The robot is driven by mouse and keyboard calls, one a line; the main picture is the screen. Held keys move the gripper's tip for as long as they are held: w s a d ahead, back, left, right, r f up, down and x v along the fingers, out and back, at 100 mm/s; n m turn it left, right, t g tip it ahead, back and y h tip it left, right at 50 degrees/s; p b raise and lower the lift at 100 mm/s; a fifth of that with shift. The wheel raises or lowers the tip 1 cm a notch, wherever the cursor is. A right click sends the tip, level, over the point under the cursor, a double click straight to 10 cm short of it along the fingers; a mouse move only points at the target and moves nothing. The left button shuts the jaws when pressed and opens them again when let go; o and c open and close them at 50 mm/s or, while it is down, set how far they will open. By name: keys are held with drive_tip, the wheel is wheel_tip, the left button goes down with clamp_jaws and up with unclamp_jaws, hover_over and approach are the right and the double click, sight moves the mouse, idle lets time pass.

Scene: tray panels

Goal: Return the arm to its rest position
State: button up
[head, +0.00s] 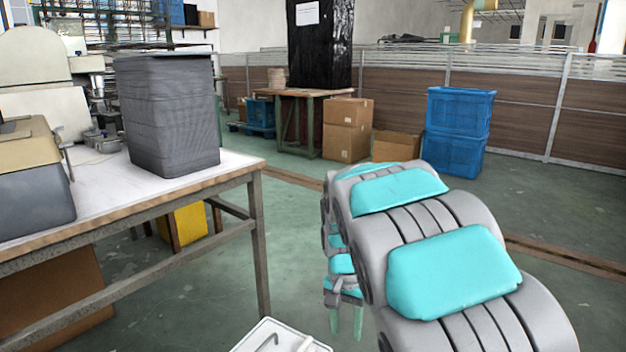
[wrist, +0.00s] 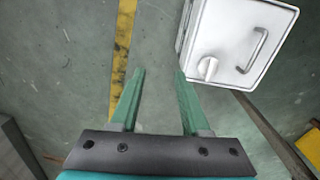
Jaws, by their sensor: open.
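My gripper (head: 346,322) hangs low beside the table, fingers pointing down, at the end of my grey and turquoise arm. In the wrist view my gripper (wrist: 160,75) has two green fingers spread apart, with only green floor between them. It is open and empty. My arm is bent, and its large links fill the lower right of the head view.
A white panel (wrist: 228,62) with a handle and knob lies near the right fingertip in the wrist view; its top (head: 262,340) shows in the head view. The table (head: 120,195) at left bears a dark grey tray stack (head: 170,120). Blue crates (head: 458,115) stand behind.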

drive_tip(key=s+d+r+n+p, duration=0.1)
drive_tip(key=s+d, duration=0.3)
drive_tip(key=s, duration=1.2)
drive_tip(key=s+d+r+n+g+p, duration=0.1)
drive_tip(key=s+d+n, duration=0.3)
drive_tip(key=s, duration=1.2)
drive_tip(key=shift+r+n, duration=0.3)
drive_tip(key=shift+r, duration=0.4)
drive_tip(key=shift+d, duration=0.1)
